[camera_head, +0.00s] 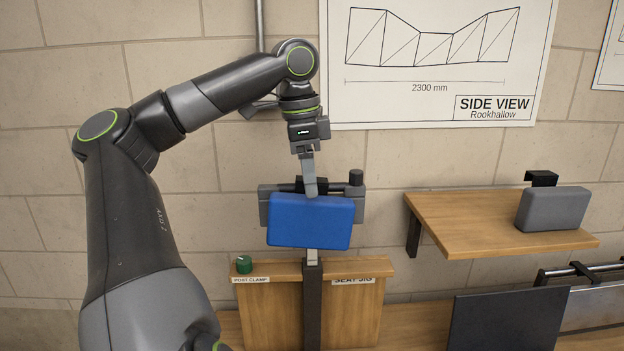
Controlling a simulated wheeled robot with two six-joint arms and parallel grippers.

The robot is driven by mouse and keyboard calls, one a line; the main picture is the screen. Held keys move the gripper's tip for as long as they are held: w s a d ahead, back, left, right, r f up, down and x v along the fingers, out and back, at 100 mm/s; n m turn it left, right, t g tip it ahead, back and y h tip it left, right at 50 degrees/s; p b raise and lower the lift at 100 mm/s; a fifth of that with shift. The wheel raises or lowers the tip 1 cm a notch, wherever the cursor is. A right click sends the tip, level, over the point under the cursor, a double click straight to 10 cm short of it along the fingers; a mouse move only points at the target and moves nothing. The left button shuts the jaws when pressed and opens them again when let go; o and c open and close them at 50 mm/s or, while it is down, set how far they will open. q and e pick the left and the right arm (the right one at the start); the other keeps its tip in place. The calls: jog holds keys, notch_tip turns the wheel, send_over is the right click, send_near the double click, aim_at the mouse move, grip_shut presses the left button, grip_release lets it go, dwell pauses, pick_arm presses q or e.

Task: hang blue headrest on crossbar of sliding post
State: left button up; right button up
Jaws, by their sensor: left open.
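The blue headrest (310,222) is a padded block, slightly tilted, in front of the sliding post (312,257) at crossbar height. A black piece (324,186) shows above its top edge, around the crossbar; I cannot tell whether it is fully seated. The headrest hides most of the crossbar, whose grey parts show at the left (264,206) and right (358,204). My left gripper (309,184) points down from above, open, its fingers at the headrest's top edge. The fingers overlap in this view, so contact is unclear. My right gripper is not in view.
A grey headrest (552,208) with a black hook sits on a wooden shelf (455,215) at the right. The wooden seat jig (358,305) has a green post clamp knob (244,265). A dark panel (508,320) stands at lower right. Wall lies behind.

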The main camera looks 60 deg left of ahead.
pick_arm(q)
notch_tip(320, 180, up, 12)
jog(key=s+p, duration=0.1)
jog(key=p, duration=0.5)
jog(key=shift+s+a, duration=0.2)
jog(key=shift+s, duration=0.05)
